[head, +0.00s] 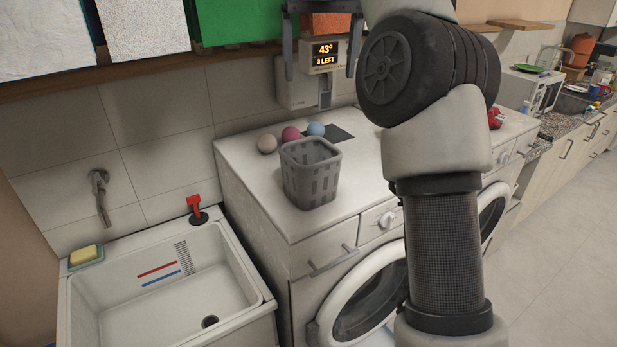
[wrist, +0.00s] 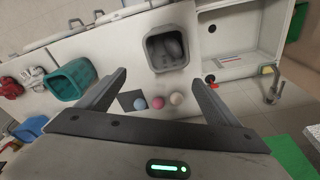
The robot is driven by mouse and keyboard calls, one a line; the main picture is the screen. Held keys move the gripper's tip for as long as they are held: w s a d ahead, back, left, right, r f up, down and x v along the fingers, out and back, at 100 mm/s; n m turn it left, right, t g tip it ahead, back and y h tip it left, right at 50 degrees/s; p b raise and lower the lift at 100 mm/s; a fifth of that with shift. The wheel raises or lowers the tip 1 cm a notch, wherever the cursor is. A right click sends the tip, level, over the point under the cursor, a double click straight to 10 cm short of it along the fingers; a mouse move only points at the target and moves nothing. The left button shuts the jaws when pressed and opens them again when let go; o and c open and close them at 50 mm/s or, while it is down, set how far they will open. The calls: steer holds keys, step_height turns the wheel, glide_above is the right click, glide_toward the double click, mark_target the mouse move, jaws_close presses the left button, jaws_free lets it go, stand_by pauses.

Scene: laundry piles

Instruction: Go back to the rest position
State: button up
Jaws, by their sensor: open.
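My gripper (head: 321,74) shows at the top of the head view, its two dark fingers spread apart with nothing between them. It hangs in front of the wall display, above the back of the washing machine tops. In the wrist view the open fingers (wrist: 158,78) reach out over the machine top, apart from everything there. The grey basket (head: 311,172) stands upright on the machine top; it also shows in the wrist view (wrist: 167,48). A beige ball (head: 267,143), a pink ball (head: 291,135) and a blue ball (head: 316,129) lie behind it.
A white sink (head: 250,293) with a red-handled plug (head: 195,207) and a yellow sponge (head: 84,253) is at the left. A teal basket (wrist: 72,80) shows in the wrist view. Open floor (head: 560,270) lies at the right.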

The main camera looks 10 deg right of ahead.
steer(key=shift+r, duration=0.1)
steer(key=s+a+n+t+h, duration=0.1)
steer(key=s+a+t, duration=0.15)
steer(key=s, duration=0.95)
steer(key=s+d+f+m+t+y, duration=0.1)
steer(key=s+d+f, duration=0.1)
steer(key=s+f, duration=1.6)
steer(key=shift+s+d, duration=0.25)
steer(key=shift+s, duration=0.2)
